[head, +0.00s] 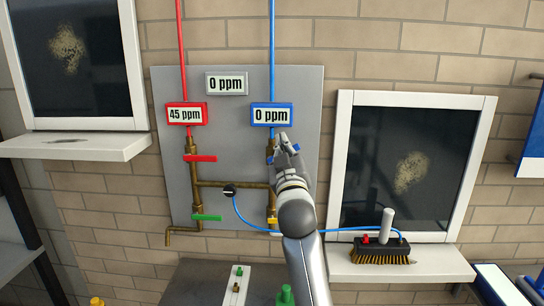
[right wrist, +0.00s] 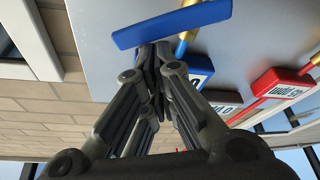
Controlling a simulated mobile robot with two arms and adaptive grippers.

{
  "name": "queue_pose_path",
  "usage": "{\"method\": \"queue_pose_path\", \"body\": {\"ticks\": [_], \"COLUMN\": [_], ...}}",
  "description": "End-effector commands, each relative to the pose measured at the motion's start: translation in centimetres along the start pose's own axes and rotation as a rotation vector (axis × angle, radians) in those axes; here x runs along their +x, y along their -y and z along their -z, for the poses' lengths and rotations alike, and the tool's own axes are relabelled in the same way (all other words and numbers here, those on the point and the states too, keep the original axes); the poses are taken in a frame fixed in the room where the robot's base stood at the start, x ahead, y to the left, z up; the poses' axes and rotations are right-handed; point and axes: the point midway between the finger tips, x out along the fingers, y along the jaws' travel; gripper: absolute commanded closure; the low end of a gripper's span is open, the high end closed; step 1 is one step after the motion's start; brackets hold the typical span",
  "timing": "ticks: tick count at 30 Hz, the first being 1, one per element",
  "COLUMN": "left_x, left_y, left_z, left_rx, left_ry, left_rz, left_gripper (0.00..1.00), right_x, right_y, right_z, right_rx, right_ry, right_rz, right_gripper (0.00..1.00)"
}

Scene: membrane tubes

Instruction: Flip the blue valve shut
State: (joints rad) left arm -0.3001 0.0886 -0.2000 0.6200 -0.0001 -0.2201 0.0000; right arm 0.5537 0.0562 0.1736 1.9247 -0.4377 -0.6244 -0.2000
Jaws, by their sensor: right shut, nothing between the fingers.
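The blue valve handle is a flat blue bar (right wrist: 172,24) on a brass pipe (right wrist: 184,45) below the blue "0 ppm" display (head: 271,115). In the head view the gripper mostly hides it, with small blue parts (head: 296,147) showing beside the fingers. My right gripper (head: 283,142) is in front of the handle, its fingers closed together and empty. In the right wrist view its fingertips (right wrist: 153,52) are right at the handle's edge; whether they touch cannot be told. My left gripper is not in view.
A red valve handle (head: 200,158) and a green one (head: 206,217) sit on the left brass pipe. A blue hose (head: 330,229) runs right to a brush (head: 382,252) on the window sill (head: 440,266). A grey panel (head: 232,150) backs the pipes.

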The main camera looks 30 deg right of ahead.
Motion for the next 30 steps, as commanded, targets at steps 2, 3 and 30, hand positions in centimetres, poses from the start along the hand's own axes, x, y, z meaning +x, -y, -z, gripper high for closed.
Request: {"method": "queue_pose_path", "body": {"ticks": [2, 3, 30], "left_x": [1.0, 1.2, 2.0], "left_y": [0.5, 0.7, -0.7], "left_z": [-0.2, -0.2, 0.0], "left_rx": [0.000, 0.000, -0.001], "left_ry": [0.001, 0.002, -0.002], "left_rz": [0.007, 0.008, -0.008], "left_gripper": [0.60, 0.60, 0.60], "right_x": [-0.2, -0.2, -0.8], "right_y": [-0.1, -0.2, -0.9], "right_z": [-0.8, -1.0, -2.8], "right_rx": [0.071, 0.105, 0.181], "right_ry": [0.002, 0.003, 0.002], "right_rz": [-0.023, -0.034, -0.063], "right_gripper": [1.00, 1.00, 1.00]}}
